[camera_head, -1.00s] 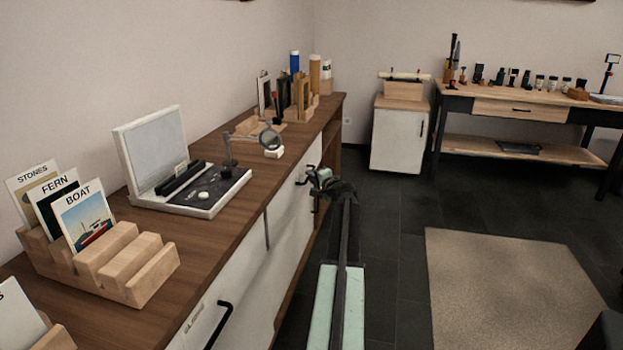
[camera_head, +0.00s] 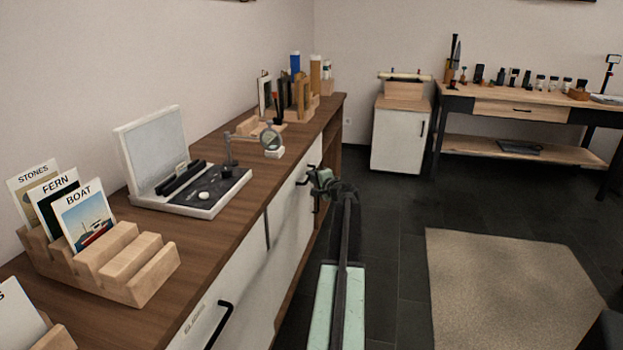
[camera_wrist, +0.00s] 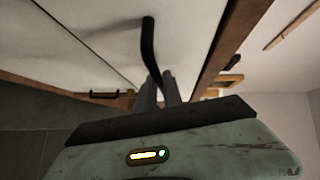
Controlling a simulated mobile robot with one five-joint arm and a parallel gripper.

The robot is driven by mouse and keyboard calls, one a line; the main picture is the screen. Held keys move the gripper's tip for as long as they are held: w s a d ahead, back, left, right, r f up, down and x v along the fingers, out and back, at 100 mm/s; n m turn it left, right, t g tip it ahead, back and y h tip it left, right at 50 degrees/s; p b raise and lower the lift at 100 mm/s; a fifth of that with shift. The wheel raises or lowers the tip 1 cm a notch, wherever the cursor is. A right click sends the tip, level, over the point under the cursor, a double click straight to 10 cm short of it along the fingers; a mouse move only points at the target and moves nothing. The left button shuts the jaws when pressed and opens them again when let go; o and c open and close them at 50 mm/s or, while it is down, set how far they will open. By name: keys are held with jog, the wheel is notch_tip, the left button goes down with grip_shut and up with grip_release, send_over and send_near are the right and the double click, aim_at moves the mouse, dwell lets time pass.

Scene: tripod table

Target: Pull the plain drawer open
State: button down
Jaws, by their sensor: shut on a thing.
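The plain drawer (camera_head: 290,222) is a white front without a visible label in the wooden counter's side. Its black bar handle (camera_head: 303,178) is at the far end of the front; it also shows in the wrist view (camera_wrist: 148,42). My gripper (camera_head: 314,180) is at this handle, reaching along the counter front. In the wrist view, the two grey fingers of my gripper (camera_wrist: 157,88) close on the lower end of the handle. The drawer front looks flush with the counter, with no clear gap. The fingertips are small and partly hidden in the head view.
A nearer white front has a small label (camera_head: 194,318) and a black handle (camera_head: 220,326). The wooden counter top (camera_head: 215,240) carries card racks, an open case and tools. Dark floor and a beige rug (camera_head: 510,290) lie to the right, with free room there.

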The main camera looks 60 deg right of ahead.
dwell(0.3)
jog(key=s+d, duration=0.4)
jog(key=s, duration=0.9)
jog(key=s+d, duration=0.4)
jog(key=s, duration=0.9)
jog(key=shift+s+d, duration=0.3)
jog(key=shift+s, duration=0.05)
jog(key=shift+r, duration=0.1)
jog(key=c, duration=1.5)
grip_release()
jog(key=shift+a, duration=0.1)
